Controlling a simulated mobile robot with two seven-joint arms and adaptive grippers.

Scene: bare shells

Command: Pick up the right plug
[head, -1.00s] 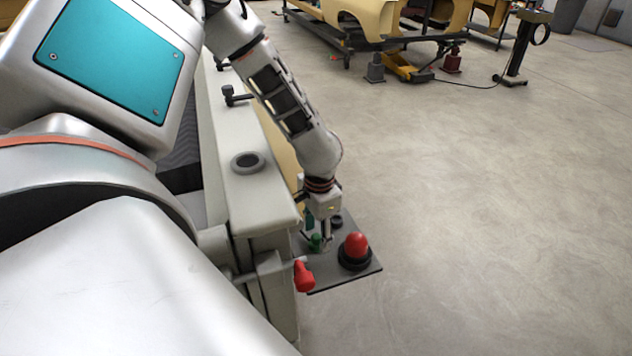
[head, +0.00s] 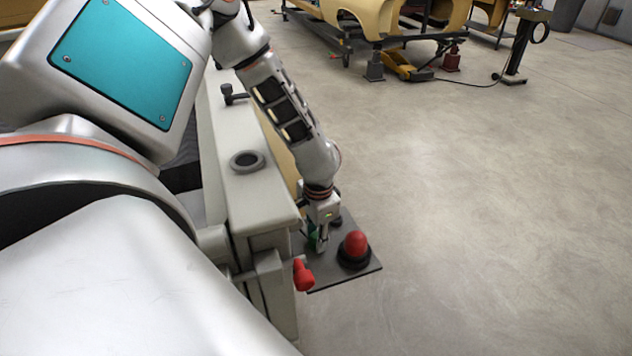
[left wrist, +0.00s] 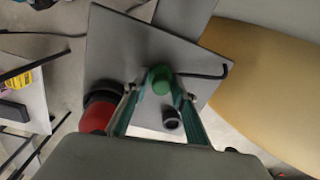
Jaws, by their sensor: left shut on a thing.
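My left gripper (head: 319,245) reaches down to a grey plate beside the bench. In the left wrist view its two fingers (left wrist: 160,98) are shut on a round green plug (left wrist: 161,77). In the head view the green plug (head: 312,238) is mostly hidden by the gripper. A red domed piece on a black base (head: 356,246) stands on the plate just to the right of the gripper. I cannot tell whether the green plug touches the plate or is lifted. My right gripper is not in view.
The grey plate (head: 345,282) also bears a small dark cylinder (left wrist: 172,119) close to the fingers. A red knob (head: 303,276) sticks out from the bench (head: 262,205). The concrete floor at the right is clear.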

